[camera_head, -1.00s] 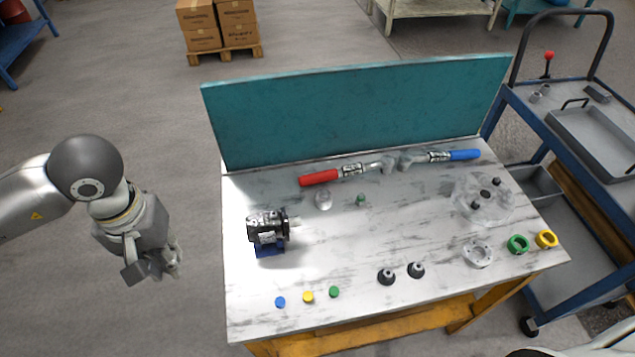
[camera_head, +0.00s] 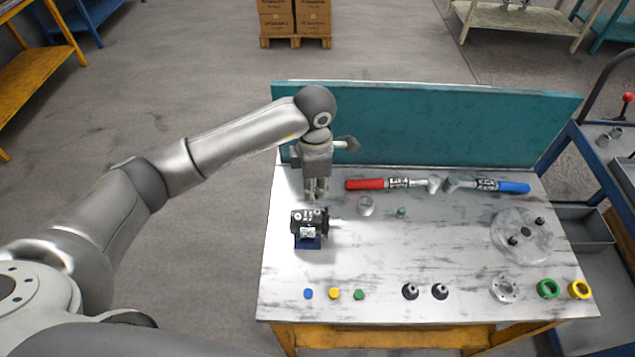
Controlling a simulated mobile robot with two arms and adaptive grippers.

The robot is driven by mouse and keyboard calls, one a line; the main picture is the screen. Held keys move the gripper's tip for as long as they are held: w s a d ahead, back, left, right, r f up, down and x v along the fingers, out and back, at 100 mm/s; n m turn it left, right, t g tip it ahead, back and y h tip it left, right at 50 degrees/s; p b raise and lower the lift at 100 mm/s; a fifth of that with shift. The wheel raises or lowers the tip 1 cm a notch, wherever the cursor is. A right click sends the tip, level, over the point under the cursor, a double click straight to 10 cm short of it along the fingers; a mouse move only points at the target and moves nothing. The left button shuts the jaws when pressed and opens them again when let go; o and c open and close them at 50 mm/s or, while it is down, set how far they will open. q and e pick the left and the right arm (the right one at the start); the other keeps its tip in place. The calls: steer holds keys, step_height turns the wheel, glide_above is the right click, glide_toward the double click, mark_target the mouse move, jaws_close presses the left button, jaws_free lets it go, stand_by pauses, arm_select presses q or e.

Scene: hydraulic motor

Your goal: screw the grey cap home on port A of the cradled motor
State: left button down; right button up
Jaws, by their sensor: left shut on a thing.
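The motor (camera_head: 305,222), dark with a pale label, lies in a blue cradle (camera_head: 307,242) on the left of the worktable, its shaft pointing right. My left gripper (camera_head: 316,195) points down just behind and above the motor, fingers close together and shut. What it grips is barely visible between the fingertips; I take it to be the grey cap, as no small grey cap shows loose on the table. Port A cannot be made out at this size, and I cannot tell whether the fingertips touch the motor. My right gripper is out of view.
Blue (camera_head: 308,294), yellow (camera_head: 333,294) and green (camera_head: 359,294) caps lie along the front edge. A round silver piece (camera_head: 365,206) and a small green piece (camera_head: 401,212) lie right of the motor. Red-handled (camera_head: 365,184) and blue-handled (camera_head: 513,188) tools lie before the teal back panel (camera_head: 440,130).

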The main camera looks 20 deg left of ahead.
arm_select(q)
steer(key=n, duration=0.1)
steer(key=f+n, duration=0.1)
steer(key=n, duration=0.1)
steer(key=shift+w+d+f, duration=0.1)
steer(key=shift+w+f, duration=0.05)
steer(key=shift+w, duration=0.05)
steer(key=shift+w+f+n+p, duration=0.1)
steer(key=shift+f+n+p, duration=0.25)
steer(key=shift+n, duration=0.35)
steer(key=shift+f+b, duration=1.7)
steer(key=shift+f, duration=1)
steer(key=shift+b, duration=0.3)
steer(key=shift+f+b, duration=0.4)
steer(key=shift+b, duration=0.1)
